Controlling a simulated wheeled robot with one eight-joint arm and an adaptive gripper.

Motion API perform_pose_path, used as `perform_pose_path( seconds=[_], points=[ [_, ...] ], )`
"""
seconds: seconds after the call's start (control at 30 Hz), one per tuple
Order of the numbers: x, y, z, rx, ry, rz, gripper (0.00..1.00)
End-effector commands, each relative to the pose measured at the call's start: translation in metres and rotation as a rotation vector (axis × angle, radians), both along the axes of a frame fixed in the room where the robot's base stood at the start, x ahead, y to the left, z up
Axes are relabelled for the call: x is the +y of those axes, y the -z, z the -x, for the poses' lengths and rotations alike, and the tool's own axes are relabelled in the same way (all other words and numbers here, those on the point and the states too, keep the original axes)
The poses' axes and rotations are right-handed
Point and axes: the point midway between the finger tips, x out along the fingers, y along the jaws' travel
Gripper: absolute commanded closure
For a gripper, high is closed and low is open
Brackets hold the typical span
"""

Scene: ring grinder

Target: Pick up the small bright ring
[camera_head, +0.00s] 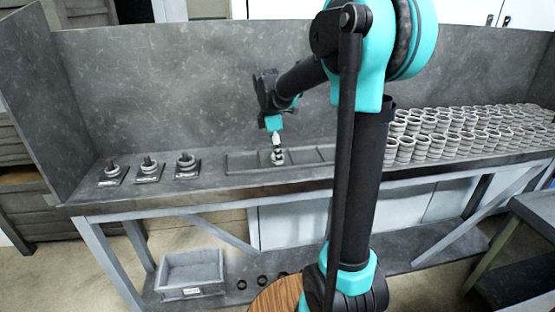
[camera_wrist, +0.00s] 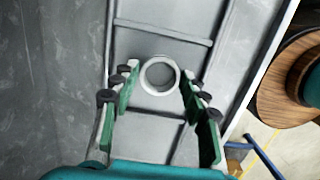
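The small bright ring (camera_wrist: 160,75) lies flat in a compartment of the grey divided tray (camera_wrist: 164,40) in the wrist view. My gripper (camera_wrist: 159,83) is open above it. One green-padded finger is to the left of the ring and one to the right, with gaps on both sides. In the head view my gripper (camera_head: 278,152) hangs over the tray (camera_head: 240,163) on the workbench. The ring itself is too small or hidden to make out there.
Three black posts on small bases (camera_head: 148,170) stand left on the bench. Many stacked grey rings (camera_head: 450,135) fill the bench's right side. A grey wall panel (camera_head: 150,90) rises behind. A grey bin (camera_head: 192,274) sits on the lower shelf.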

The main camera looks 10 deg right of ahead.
Motion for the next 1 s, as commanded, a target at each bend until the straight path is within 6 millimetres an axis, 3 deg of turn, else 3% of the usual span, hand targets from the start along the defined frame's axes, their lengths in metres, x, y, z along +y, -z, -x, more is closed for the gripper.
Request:
perform_pose_path(
  seconds=[0.03, 0.23, 0.67, 0.87, 1.0],
  points=[
    [0.0, 0.0, 0.0, 0.0, 0.0, 0.0, 0.65],
    [0.0, 0.0, 0.0, 0.0, 0.0, 0.0, 0.9],
    [0.0, -0.009, 0.0, 0.0, 0.0, 0.0, 0.9],
    [0.0, -0.039, 0.0, 0.0, 0.0, 0.0, 0.9],
    [0.0, -0.078, 0.0, 0.0, 0.0, 0.0, 0.9]
  ],
)
